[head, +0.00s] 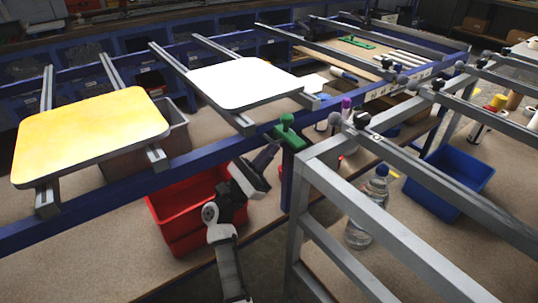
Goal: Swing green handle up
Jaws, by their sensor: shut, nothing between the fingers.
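The green handle (287,131) is a green clamp-like piece with a round knob on top. It sits at the end of the blue frame rail, beside the corner of the grey metal frame. My gripper (271,150) is just left of and below the green handle, at the end of my raised arm. It is shut and empty. I cannot tell from this view whether its fingertips touch the green part.
A yellow sign plate (90,134) and a white sign plate (243,83) lie on rails to the left. A red bin (185,215) is below my arm. The grey frame (375,225), a clear bottle (366,205) and a blue bin (453,180) are right.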

